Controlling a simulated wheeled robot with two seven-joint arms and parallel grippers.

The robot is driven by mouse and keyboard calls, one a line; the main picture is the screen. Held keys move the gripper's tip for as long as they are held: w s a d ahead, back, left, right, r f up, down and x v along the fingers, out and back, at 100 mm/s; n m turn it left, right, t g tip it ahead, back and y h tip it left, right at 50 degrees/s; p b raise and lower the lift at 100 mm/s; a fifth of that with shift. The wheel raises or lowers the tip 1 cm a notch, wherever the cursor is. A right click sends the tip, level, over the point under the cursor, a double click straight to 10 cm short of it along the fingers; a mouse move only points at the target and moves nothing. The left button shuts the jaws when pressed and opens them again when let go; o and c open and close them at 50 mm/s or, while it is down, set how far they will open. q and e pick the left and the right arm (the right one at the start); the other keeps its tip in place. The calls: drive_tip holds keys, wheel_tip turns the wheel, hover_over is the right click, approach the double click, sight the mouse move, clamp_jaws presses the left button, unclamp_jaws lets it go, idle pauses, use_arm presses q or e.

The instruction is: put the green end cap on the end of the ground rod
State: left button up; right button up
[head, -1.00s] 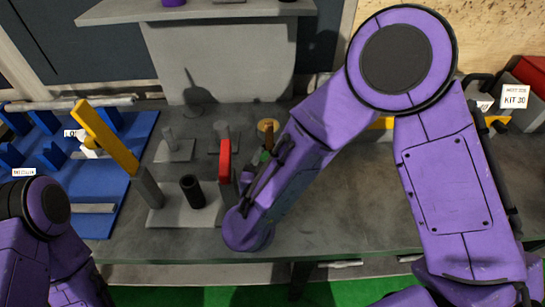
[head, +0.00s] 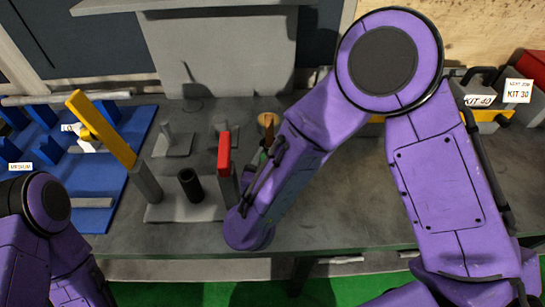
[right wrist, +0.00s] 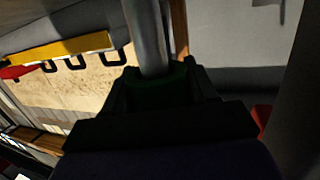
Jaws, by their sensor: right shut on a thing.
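My right gripper (right wrist: 160,85) is shut on the dark green end cap (right wrist: 158,94). In the right wrist view a grey metal rod (right wrist: 148,35) stands in line with the cap, its end at or in the cap's opening. I cannot tell how deep it sits. In the head view a small bit of the green cap (head: 263,157) shows at the right gripper (head: 266,152), beside a red-topped post (head: 224,153); the rod is hard to make out there. My left arm is at the lower left, its gripper out of frame.
A grey block (head: 160,213) with a dark hollow cylinder (head: 190,185) and a yellow bar (head: 100,128) stands left of the right gripper. A blue rack (head: 115,200) lies further left. Kit boxes (head: 480,101) stand at the back right. The bench's front right is mostly clear.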

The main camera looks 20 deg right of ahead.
drive_tip(key=shift+f, duration=0.4)
drive_tip(key=o, duration=1.1)
drive_tip(key=b+v, duration=0.1)
drive_tip(key=v, duration=0.9)
drive_tip(key=shift+s, duration=0.3)
drive_tip(key=shift+a, duration=0.15)
